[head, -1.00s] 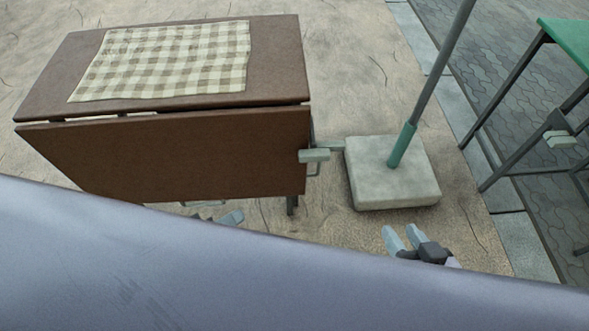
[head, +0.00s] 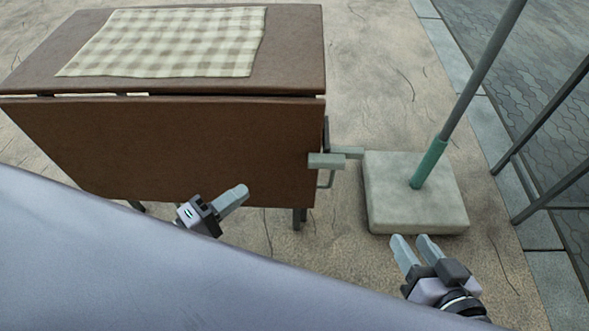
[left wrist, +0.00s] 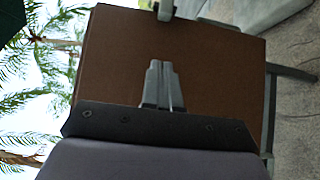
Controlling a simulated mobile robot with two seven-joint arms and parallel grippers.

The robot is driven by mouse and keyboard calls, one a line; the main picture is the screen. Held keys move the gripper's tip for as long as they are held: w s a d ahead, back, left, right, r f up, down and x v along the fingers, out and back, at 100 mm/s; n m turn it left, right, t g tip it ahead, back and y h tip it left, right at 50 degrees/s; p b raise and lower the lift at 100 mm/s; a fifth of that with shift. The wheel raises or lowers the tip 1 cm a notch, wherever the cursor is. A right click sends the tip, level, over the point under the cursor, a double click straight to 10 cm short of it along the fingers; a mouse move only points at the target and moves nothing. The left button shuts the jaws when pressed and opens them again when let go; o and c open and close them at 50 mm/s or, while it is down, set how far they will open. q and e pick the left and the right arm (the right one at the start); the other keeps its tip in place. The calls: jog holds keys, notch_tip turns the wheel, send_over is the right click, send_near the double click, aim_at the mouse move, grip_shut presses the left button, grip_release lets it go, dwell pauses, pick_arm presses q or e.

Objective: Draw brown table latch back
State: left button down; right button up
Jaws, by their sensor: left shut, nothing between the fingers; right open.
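The brown table (head: 180,150) stands on the left in the head view, with its front leaf hanging down. A pale grey-green latch (head: 328,160) sits at the right edge of that leaf. My left gripper (head: 238,194) is shut and empty, low in front of the leaf and left of and below the latch. In the left wrist view its fingers (left wrist: 163,85) show against the brown leaf (left wrist: 210,62), with a pale fitting (left wrist: 165,10), likely the latch, at the top edge. My right gripper (head: 415,248) is open and empty, in front of the parasol base.
A checked cloth (head: 165,40) lies on the tabletop. A stone parasol base (head: 415,205) with a slanted pole (head: 470,85) stands right of the latch. Dark legs of other furniture (head: 545,115) are at the far right. Paving between table and base is clear.

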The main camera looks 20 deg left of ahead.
pick_arm(q)
send_near(326, 161)
jog(key=w+a+f, duration=0.1)
jog(key=w+a, duration=0.2)
jog(key=w, duration=0.2)
jog(key=shift+d, duration=0.95)
